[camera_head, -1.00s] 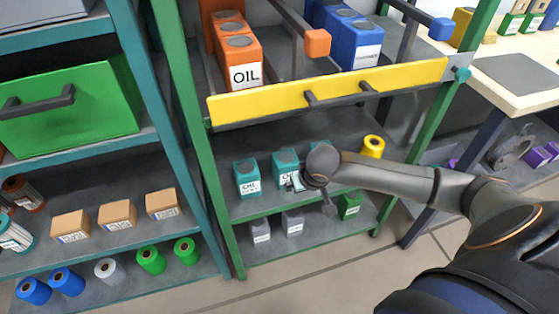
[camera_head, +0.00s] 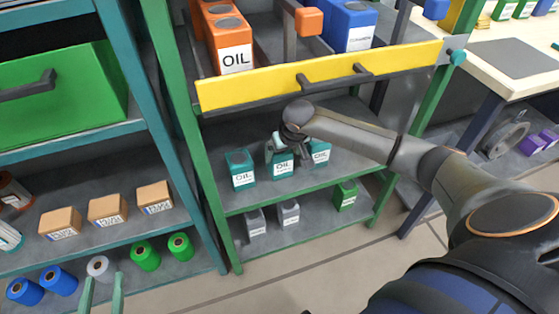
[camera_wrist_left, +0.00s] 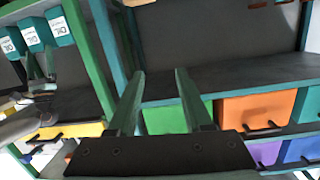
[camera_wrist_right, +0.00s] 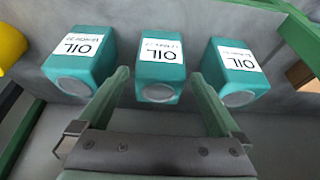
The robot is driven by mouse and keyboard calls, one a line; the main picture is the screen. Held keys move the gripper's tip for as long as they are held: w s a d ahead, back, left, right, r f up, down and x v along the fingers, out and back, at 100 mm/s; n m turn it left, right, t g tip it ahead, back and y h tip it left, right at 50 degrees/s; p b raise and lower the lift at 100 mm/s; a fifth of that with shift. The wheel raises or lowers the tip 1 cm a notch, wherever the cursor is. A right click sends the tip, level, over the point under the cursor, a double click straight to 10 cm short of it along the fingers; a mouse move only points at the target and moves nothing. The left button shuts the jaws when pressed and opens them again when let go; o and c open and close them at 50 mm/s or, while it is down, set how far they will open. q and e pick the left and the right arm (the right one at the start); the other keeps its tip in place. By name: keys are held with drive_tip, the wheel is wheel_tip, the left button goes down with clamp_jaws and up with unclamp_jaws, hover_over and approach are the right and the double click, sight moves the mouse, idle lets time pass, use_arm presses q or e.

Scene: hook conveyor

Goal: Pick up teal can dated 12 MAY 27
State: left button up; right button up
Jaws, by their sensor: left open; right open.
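Three teal oil cans stand upright on the shelf below the yellow-fronted drawer: a left one (camera_head: 240,169), a middle one (camera_head: 283,169) and a right one (camera_head: 320,153). Their small date print is unreadable to me. My right gripper (camera_head: 281,146) is open at the middle can and partly covers it in the head view. In the right wrist view, the middle can (camera_wrist_right: 160,72) shows between the open fingers (camera_wrist_right: 161,80), with the other cans (camera_wrist_right: 82,60) (camera_wrist_right: 236,70) outside them. My left gripper (camera_wrist_left: 160,78) is open and empty, low at the head view's left (camera_head: 103,280).
The yellow drawer front (camera_head: 320,76) overhangs the can shelf, with orange oil cans (camera_head: 226,40) and a blue can (camera_head: 350,28) above. The green post (camera_head: 190,130) borders the shelf on the left. Grey cans (camera_head: 288,212) and a green can (camera_head: 345,194) stand below.

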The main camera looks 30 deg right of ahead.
drive_tip(key=w, duration=0.1)
drive_tip(key=w+b, duration=0.1)
drive_tip(key=w, duration=0.1)
drive_tip(key=shift+d+f, duration=0.15)
drive_tip(key=shift+d, duration=0.15)
drive_tip(key=b+x, duration=0.1)
drive_tip(key=x, duration=0.1)
drive_tip(key=shift+f, duration=0.25)
use_arm(q)
wheel_tip(320, 180, up, 12)
drive_tip(key=m+t+h, duration=0.2)
drive_tip(key=t+h, duration=0.1)
drive_tip(key=t, duration=0.1)
drive_tip(key=shift+d+f+t, duration=0.25)
drive_tip(key=shift+d+t, duration=0.05)
use_arm(e)
clamp_jaws()
